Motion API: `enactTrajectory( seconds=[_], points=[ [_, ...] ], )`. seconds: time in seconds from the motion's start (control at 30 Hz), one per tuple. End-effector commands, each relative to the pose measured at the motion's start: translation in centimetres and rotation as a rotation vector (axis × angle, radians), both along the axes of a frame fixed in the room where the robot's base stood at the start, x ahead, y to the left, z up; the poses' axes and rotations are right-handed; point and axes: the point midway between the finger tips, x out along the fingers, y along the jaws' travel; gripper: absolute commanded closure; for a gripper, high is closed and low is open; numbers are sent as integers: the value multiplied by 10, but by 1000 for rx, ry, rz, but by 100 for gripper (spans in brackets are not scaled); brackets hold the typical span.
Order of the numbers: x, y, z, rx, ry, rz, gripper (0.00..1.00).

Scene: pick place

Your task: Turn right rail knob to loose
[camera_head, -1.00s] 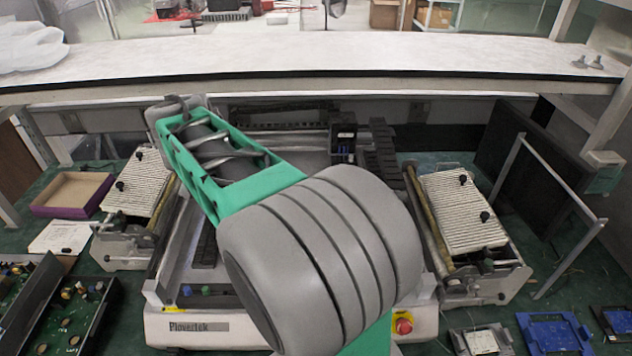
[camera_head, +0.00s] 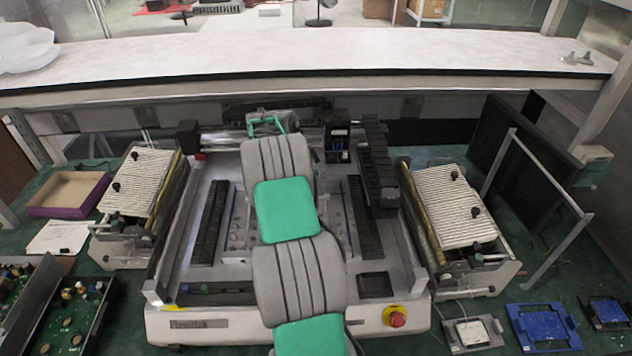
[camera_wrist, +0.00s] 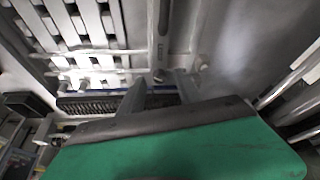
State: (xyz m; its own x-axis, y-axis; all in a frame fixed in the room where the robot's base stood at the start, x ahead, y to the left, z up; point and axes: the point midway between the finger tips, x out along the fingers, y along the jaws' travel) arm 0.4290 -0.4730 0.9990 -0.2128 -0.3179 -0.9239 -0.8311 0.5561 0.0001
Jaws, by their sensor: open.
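The machine (camera_head: 190,325) has a dark rail on its bed at left (camera_head: 210,222) and another at right (camera_head: 362,220). I cannot make out for sure which small part is the right rail knob. In the head view my arm covers the middle of the bed and hides my gripper.
Ribbed feeders with black knobs stand at left (camera_head: 138,182) and right (camera_head: 455,207). A black unit (camera_head: 378,170) stands over the bed's right half. A red button (camera_head: 397,318) is at the front right. A white shelf (camera_head: 300,55) spans the back.

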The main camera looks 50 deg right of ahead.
Motion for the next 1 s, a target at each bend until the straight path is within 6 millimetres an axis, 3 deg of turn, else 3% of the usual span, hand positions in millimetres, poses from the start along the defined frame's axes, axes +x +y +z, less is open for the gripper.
enactTrajectory(
  seconds=[0.27,0.73,1.0],
  points=[
    [0,0,-3,0,0,1,61],
    [0,0,-2,0,0,1,100],
    [0,0,-2,0,0,1,100]
  ],
)
